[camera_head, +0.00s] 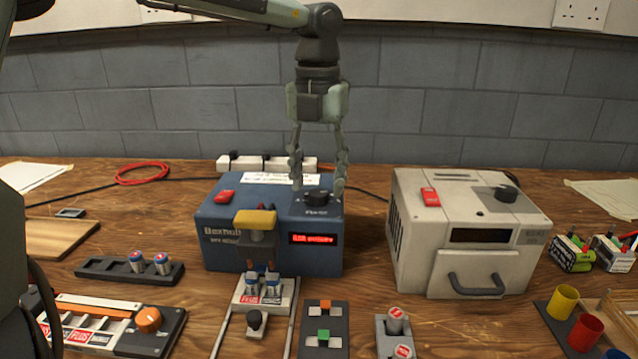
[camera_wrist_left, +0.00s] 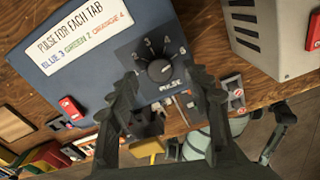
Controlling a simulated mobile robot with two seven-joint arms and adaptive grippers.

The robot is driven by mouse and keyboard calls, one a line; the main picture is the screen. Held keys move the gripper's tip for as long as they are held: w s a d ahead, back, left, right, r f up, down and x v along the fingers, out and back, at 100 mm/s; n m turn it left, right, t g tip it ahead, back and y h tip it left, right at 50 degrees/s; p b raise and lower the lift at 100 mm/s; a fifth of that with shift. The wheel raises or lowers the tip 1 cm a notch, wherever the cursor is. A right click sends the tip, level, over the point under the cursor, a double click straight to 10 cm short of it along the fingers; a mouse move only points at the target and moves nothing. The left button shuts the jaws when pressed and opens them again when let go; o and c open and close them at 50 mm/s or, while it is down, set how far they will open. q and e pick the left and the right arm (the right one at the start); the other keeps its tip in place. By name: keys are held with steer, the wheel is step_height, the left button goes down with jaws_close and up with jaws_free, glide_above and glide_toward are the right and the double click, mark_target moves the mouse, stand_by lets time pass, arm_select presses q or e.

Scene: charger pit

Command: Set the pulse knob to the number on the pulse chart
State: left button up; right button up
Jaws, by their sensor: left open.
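The black pulse knob (camera_head: 316,197) is on top of the blue charger box (camera_head: 222,262). In the left wrist view the knob (camera_wrist_left: 160,70) has numbers around it and the word PULSE below; I cannot tell its setting surely. The white pulse chart (camera_head: 280,178) lies on the same top and reads blue 3, green 2, orange 4 in the left wrist view (camera_wrist_left: 85,32). My left gripper (camera_head: 318,183) points down, open and empty, with its fingers spread on either side of the knob, just above it. Contact is not clear.
A yellow-handled lever (camera_head: 255,219) and two batteries (camera_head: 262,285) in a cradle are at the box front. A block with orange and green tabs (camera_head: 324,313) lies in front. A cream machine (camera_head: 470,215) stands to the right. A red switch (camera_head: 224,196) is on the box.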

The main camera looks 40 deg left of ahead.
arm_select(q)
steer(key=shift+f, duration=0.8)
steer(key=c, duration=0.4)
jaws_close()
steer(key=shift+b, duration=0.35)
steer(key=n+b, duration=0.4)
steer(key=n, duration=0.1)
steer(key=shift+f, duration=0.1)
arm_select(e)
steer(key=w+d+v, duration=0.1)
steer(key=v, duration=0.9)
arm_select(q)
steer(key=n+b, duration=0.1)
steer(key=n, duration=0.2)
steer(key=shift+b, duration=0.3)
steer(key=n+b, duration=0.1)
steer(key=n, duration=0.3)
steer(key=shift+n, duration=1.9)
arm_select(e)
steer(key=w+a+r+n+t+y, duration=0.1)
steer(key=w+a+r+t+y, duration=0.2)
steer(key=w+a+r+t, duration=0.5)
steer(key=shift+w+a+t, duration=0.4)
steer(key=shift+w+a, duration=0.95)
steer(key=shift+w, duration=0.85)
steer(key=shift+r, duration=0.15)
